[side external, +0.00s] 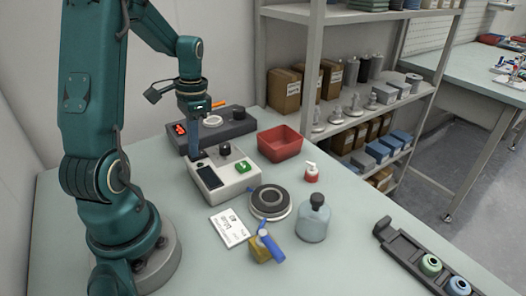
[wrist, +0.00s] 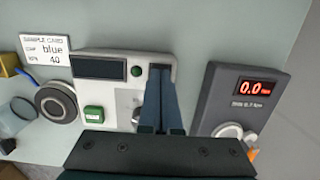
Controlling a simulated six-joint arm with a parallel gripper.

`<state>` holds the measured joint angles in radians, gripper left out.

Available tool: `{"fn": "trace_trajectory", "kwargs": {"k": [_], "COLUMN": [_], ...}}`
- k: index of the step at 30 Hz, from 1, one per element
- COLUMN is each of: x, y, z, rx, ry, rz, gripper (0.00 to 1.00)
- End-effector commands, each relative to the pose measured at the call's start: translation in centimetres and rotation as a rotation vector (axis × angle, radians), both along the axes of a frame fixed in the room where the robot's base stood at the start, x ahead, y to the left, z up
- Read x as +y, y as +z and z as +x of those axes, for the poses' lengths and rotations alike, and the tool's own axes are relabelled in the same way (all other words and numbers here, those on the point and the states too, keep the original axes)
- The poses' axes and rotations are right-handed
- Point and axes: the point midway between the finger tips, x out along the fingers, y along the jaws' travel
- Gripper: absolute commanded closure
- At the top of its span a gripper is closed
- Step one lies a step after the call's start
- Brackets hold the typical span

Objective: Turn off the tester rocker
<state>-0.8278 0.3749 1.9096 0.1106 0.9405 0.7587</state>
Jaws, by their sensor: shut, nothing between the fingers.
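The white tester (side external: 226,183) stands on the table; in the wrist view (wrist: 110,59) it shows a dark display, a green round lamp (wrist: 136,71) and a green square button (wrist: 94,114). A small dark part, which looks like the rocker, lies at the lamp's right, mostly hidden by my fingertips; its position cannot be read. My gripper (wrist: 160,70) is shut and empty, pointing down at that end of the tester. In the side view, my gripper (side external: 194,156) is at the tester's back left corner; contact cannot be told.
A dark grey unit (wrist: 226,105) with a red "0.0" display stands close beside the tester. A red bin (side external: 280,144), a round dark-topped device (side external: 269,202), a bottle (side external: 313,222) and a sample card (side external: 230,231) are nearby.

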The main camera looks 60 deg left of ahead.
Motion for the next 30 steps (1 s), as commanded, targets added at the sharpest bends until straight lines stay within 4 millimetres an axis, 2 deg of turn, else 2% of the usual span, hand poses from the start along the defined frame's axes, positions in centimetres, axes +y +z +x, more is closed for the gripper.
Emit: {"fn": "trace_trajectory", "kwargs": {"k": [10, 21, 30], "x": [0.0, -0.1, 0.0], "y": [-0.4, -0.1, 0.1], "z": [0.1, 1.7, 1.6], "rx": [0.004, -0.001, 0.001], "ry": [-0.001, -0.001, 0.000], "rz": [-0.002, -0.003, -0.001], "gripper": [1.00, 1.00, 1.00]}}
